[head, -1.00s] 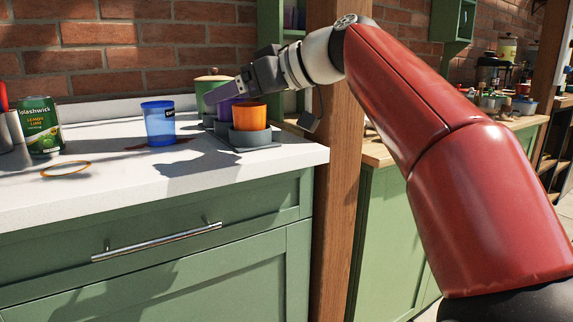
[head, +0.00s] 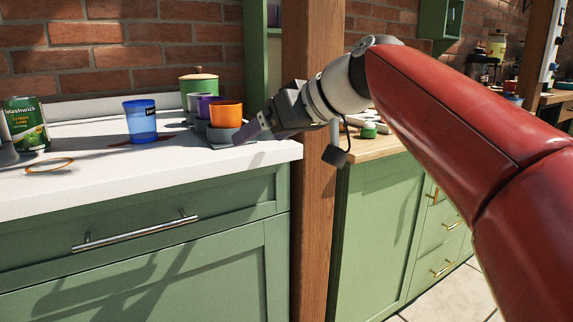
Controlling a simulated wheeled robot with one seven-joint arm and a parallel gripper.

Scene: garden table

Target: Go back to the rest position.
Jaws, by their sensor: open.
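My gripper (head: 240,138) is at the right end of the white counter (head: 90,183), beside the wooden post, with its fingers pointing down and left. An orange cup (head: 227,114) stands in a grey holder (head: 222,134) just left of the fingers. A purple cup (head: 205,104) is behind it, partly hidden. I cannot tell whether the fingers touch the grey holder. Nothing shows between the fingers, and the jaws are open.
A blue cup (head: 141,121), an orange ring (head: 50,165) and a green can (head: 27,123) stand or lie on the counter. A green lidded pot (head: 198,84) is behind the cups. The wooden post (head: 318,215) rises close to my arm.

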